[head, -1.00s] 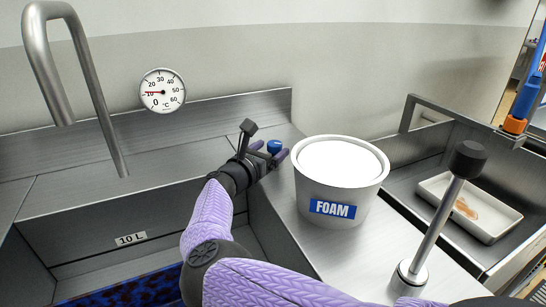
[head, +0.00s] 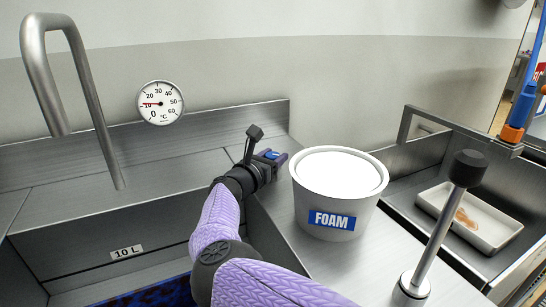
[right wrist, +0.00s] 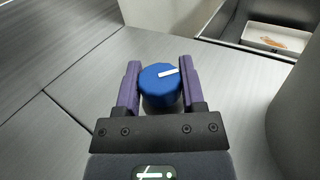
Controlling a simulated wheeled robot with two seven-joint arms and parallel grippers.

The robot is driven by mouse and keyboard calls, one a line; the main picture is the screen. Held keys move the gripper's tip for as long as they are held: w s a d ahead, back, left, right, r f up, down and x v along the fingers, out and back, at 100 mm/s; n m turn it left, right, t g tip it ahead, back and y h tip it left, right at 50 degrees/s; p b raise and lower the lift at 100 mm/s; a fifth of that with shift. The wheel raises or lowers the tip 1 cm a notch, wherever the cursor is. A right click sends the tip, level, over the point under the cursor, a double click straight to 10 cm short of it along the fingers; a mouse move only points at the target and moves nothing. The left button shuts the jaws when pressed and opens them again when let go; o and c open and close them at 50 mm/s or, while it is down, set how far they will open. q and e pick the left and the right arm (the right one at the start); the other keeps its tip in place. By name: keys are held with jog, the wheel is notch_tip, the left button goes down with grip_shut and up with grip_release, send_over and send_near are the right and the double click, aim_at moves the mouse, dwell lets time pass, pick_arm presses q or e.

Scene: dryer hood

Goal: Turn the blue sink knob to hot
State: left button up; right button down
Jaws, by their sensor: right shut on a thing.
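The blue sink knob (right wrist: 160,86) stands on the steel counter and has a white mark on its top. In the right wrist view the mark points right and slightly up. My right gripper (right wrist: 160,90) has a purple finger on each side of the knob and is shut on it. In the head view the right gripper (head: 272,160) mostly hides the knob, with only a bit of blue showing. The round thermometer dial (head: 160,103) on the wall has a red needle near 10. My left gripper is not in view.
A white FOAM bucket (head: 338,195) stands close to the right of my gripper. A steel lever with a black knob (head: 467,168) rises at the front right. A curved faucet pipe (head: 75,90) hangs over the sink at left. A white tray (head: 470,235) lies in the right basin.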

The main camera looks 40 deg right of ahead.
jog(key=shift+r+n+t+p, duration=0.2)
jog(key=shift+n+t+p, duration=0.1)
jog(key=shift+t+p, duration=0.25)
jog(key=n+t+y+p, duration=0.1)
jog(key=t+p, duration=0.1)
jog(key=p, duration=0.1)
jog(key=shift+n+t, duration=0.25)
jog(key=shift+n, duration=0.15)
jog(key=n+t+y+p, duration=0.1)
jog(key=n+t+y, duration=0.1)
jog(key=shift+f+t, duration=0.1)
jog(key=shift+t, duration=0.2)
pick_arm(q)
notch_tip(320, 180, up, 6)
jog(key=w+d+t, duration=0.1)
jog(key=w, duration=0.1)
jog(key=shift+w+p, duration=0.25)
jog(key=shift+p, duration=0.2)
pick_arm(e)
jog(key=shift+f+n+t+y, duration=0.1)
jog(key=shift+n+t+y, duration=0.7)
jog(key=shift+t, duration=0.2)
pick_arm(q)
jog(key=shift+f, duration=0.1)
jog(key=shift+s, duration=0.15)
pick_arm(e)
jog(key=shift+c, duration=1)
grip_release()
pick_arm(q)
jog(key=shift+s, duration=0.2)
